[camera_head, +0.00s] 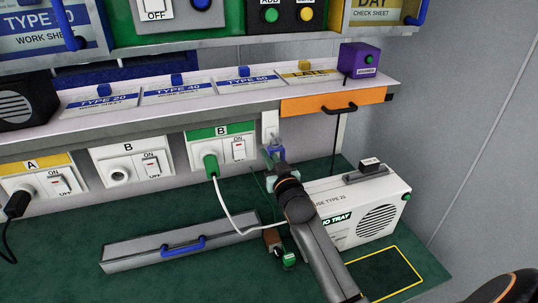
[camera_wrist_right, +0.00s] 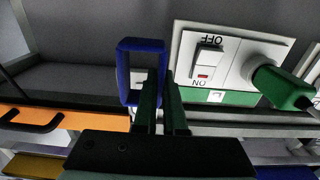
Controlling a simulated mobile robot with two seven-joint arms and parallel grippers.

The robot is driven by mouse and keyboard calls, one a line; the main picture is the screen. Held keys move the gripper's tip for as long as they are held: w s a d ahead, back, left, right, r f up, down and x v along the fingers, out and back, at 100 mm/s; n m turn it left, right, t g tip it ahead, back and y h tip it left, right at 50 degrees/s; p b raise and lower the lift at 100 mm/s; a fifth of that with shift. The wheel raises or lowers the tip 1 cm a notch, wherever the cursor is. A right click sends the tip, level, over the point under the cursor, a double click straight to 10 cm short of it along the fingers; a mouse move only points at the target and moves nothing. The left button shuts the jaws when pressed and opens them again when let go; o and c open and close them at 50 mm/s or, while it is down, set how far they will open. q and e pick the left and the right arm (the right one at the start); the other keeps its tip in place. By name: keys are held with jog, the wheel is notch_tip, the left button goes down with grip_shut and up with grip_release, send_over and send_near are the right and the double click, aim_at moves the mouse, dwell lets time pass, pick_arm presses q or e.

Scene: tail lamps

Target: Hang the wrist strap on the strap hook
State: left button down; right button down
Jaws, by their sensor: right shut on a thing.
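The wrist strap (camera_wrist_right: 140,45) is a blue rectangular loop. My right gripper (camera_wrist_right: 163,100) is shut on one side of it, and the loop stands up beyond the fingertips. In the head view the strap (camera_head: 277,152) is small and partly hidden at the end of my right gripper (camera_head: 272,164). The strap hook (camera_head: 270,124) is on a small white plate on the back wall, just above the strap in the head view. In the wrist view part of this plate shows through the loop. I cannot tell whether the strap touches the hook. My left gripper is not in view.
A green-marked socket panel B (camera_head: 221,148) with a plug and white cable is left of the hook. An orange drawer (camera_head: 333,102) is above right. A white device (camera_head: 350,215) stands right of my arm. A grey drawer-like box (camera_head: 170,243) lies on the green bench.

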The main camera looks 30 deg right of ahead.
jog(key=shift+f, duration=0.35)
dwell(0.3)
jog(key=c, duration=0.9)
grip_release()
jog(key=shift+r, duration=0.1)
jog(key=shift+s, duration=0.1)
jog(key=v, duration=1.2)
jog(key=shift+s+b, duration=0.2)
jog(key=shift+b, duration=0.2)
